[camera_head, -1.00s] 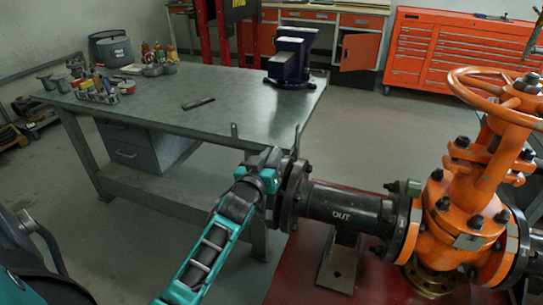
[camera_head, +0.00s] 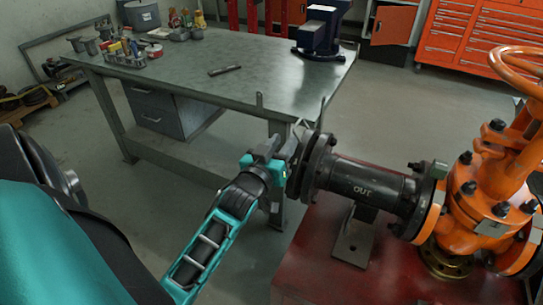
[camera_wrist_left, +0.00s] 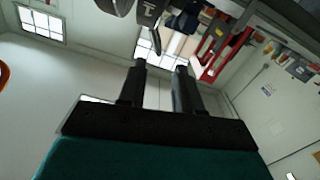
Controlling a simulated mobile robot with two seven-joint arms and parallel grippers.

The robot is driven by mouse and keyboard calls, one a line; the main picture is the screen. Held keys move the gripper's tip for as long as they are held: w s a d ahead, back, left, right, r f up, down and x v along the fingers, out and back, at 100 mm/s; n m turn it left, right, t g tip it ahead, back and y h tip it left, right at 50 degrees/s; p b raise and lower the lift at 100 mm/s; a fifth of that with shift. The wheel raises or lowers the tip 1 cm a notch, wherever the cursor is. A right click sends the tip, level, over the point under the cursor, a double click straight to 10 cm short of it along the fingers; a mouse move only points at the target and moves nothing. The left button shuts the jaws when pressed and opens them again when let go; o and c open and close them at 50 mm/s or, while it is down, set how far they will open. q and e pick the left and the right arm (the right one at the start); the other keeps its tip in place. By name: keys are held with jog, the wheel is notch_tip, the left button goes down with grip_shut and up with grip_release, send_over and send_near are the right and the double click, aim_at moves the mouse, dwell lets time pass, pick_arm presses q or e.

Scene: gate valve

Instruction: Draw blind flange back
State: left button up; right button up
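The black pipe end marked OUT (camera_head: 375,188) runs left from the orange gate valve (camera_head: 482,205). Dark round flanges (camera_head: 318,168) with bolts close its left end; I cannot clearly tell the blind flange from the pipe's own flange. My left gripper (camera_head: 289,150) is just left of the flanges, its fingertips near their outer face; contact cannot be made out. In the left wrist view its two black fingers (camera_wrist_left: 159,72) stand apart, with a clear gap and nothing gripped between them. Dark and grey round parts (camera_wrist_left: 148,12) show beyond the tips. My right gripper is out of view.
A grey steel workbench (camera_head: 215,90) stands behind the left arm, its near right corner close to the gripper. It carries a vise (camera_head: 322,35), a dark bar (camera_head: 224,70) and small tools. The pipe rests on a red base (camera_head: 320,250). Open floor lies left.

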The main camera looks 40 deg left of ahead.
pick_arm(q)
jog(key=shift+v, duration=2.75)
jog(key=s+d+f+m+g+h, duration=0.2)
jog(key=s+d+f, duration=0.1)
jog(key=d+f, duration=0.2)
jog(key=s+d+f+m+g+h, duration=0.2)
jog(key=s+d+f+m, duration=0.1)
jog(key=f, duration=0.3)
jog(key=s+d+f+m+g+h, duration=0.2)
jog(key=s+d+f, duration=0.3)
jog(key=d+f, duration=0.1)
jog(key=shift+d+f+g, duration=0.25)
jog(key=shift+d+g, duration=0.1)
jog(key=shift+g, duration=0.05)
jog(key=shift+w, duration=0.1)
